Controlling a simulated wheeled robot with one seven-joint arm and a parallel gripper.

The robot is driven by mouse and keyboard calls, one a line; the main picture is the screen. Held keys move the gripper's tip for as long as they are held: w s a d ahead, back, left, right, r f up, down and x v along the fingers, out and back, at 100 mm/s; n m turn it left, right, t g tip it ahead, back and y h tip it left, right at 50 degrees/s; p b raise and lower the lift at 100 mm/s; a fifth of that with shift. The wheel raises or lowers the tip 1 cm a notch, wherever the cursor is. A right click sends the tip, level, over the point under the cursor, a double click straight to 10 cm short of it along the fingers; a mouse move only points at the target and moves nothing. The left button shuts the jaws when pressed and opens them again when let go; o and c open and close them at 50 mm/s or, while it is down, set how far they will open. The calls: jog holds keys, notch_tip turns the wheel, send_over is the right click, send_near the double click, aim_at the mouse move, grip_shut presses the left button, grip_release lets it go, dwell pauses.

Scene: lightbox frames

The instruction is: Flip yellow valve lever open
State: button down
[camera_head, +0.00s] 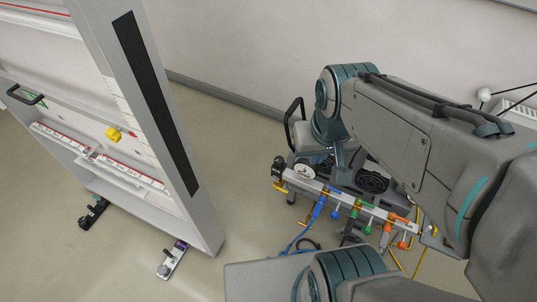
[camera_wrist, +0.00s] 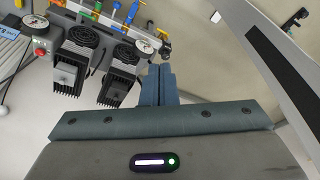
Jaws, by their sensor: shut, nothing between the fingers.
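A small yellow lever (camera_head: 279,186) sits at the left end of the pale manifold rail in the head view, beside a black fitting. In the wrist view, a small yellow part (camera_wrist: 162,31) shows above the fingertips, next to a dark fitting and a round white gauge. Its exact angle is too small to tell. My gripper (camera_wrist: 160,70) is shut and empty, its teal fingers pointing towards the gauge end of the rail. The fingertips appear apart from the yellow part. In the head view, my arm hangs over the manifold and covers part of it.
Blue (camera_head: 317,207), green (camera_head: 354,212) and orange (camera_head: 387,231) valve parts line the rail, with hoses below. Finned fan units (camera_wrist: 120,65) stand behind it. Floor between is clear.

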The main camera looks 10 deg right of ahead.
jog(key=shift+d, duration=0.15)
jog(key=w+a+f+m+t+b, duration=0.1)
jog(key=w+a+f+b, duration=0.4)
jog(key=f, duration=0.4)
jog(key=w+a+f+m+y+b, duration=0.1)
jog(key=w+a+f+m+b, duration=0.15)
jog(key=w+f, duration=0.5)
jog(key=w+a+f+m+t+b, duration=0.1)
jog(key=w+a+f+b, duration=0.3)
jog(key=f, duration=0.6)
jog(key=w+d+f+m+t+h+b, duration=0.1)
jog(key=f+h+b, duration=0.3)
jog(key=f, duration=0.9)
jog(key=w+d+f+m+t+h+b, duration=0.1)
jog(key=d+f+t+h+b, duration=0.2)
jog(key=f, duration=1.1)
jog(key=d+h+b, duration=0.1)
jog(key=b, duration=0.2)
jog(key=shift+w+d+t+b, duration=0.15)
jog(key=shift+w+t+b, duration=0.2)
jog(key=shift+w+t, duration=0.05)
jog(key=shift+d+f+m, duration=0.1)
jog(key=shift+m, duration=0.15)
